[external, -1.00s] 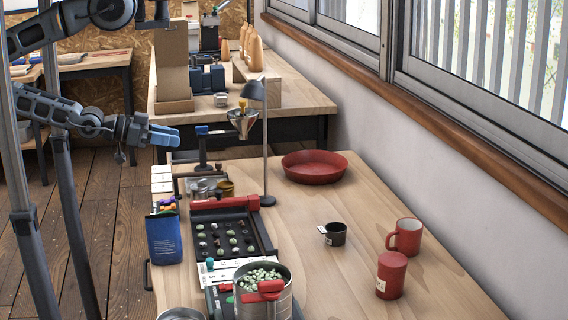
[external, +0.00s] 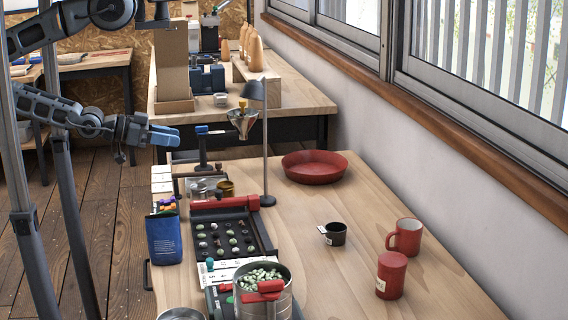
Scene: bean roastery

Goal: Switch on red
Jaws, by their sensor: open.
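My gripper (external: 165,137), with blue fingers, is at the left of the external view, beyond the near table's left edge. It is open and holds nothing visible. Several red things show: a long red bar (external: 228,203) at the back of a black bean tray, a red piece (external: 268,289) at the front of a metal can, a shallow red dish (external: 315,167), a red mug (external: 405,237) and a red canister (external: 391,275). I cannot tell which red thing is a switch. A dark device (external: 222,301) under the can shows a green spot; the can hides part of it.
A grey lamp (external: 266,150) and a metal funnel (external: 242,122) stand at the table's back. The metal can (external: 250,305) holds green beans. A blue pouch (external: 165,240) stands at the left edge. A black cup (external: 336,234) is mid-table. Bare wood lies around it.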

